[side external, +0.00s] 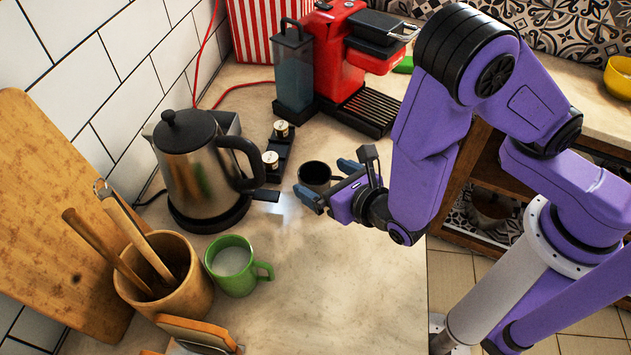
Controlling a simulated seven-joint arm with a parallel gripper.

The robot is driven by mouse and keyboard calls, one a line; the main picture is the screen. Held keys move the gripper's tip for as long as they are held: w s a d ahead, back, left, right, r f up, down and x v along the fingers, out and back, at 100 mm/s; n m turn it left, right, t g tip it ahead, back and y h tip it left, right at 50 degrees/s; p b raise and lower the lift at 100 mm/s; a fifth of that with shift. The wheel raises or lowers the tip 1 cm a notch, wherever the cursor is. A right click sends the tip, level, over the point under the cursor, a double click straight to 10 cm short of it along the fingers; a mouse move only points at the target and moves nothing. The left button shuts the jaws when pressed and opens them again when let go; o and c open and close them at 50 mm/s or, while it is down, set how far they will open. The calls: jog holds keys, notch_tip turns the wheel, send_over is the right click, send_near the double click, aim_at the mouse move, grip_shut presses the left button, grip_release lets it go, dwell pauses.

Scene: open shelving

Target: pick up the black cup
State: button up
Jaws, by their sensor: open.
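The black cup (314,174) stands upright on the light countertop, right of the kettle and below the coffee machine in the side external view. Its dark inside shows from above, and its right side is partly hidden by my gripper. My gripper (328,181) reaches in from the right with its fingers spread apart. One finger is at the lower left, in front of the cup, and the other is at the cup's upper right. I cannot tell whether either finger touches the cup.
A steel kettle (194,168) stands left of the cup, its black handle towards it. A green mug (234,265) and a wooden utensil pot (172,285) are at lower left. A red coffee machine (340,45) stands behind. The counter (340,290) is clear in front.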

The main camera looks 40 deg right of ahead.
aim_at(307, 170)
jog(key=x, duration=0.4)
jog(key=shift+w+d+f, duration=0.1)
jog(key=shift+f, duration=0.15)
jog(key=c, duration=1.1)
jog(key=shift+r, duration=0.15)
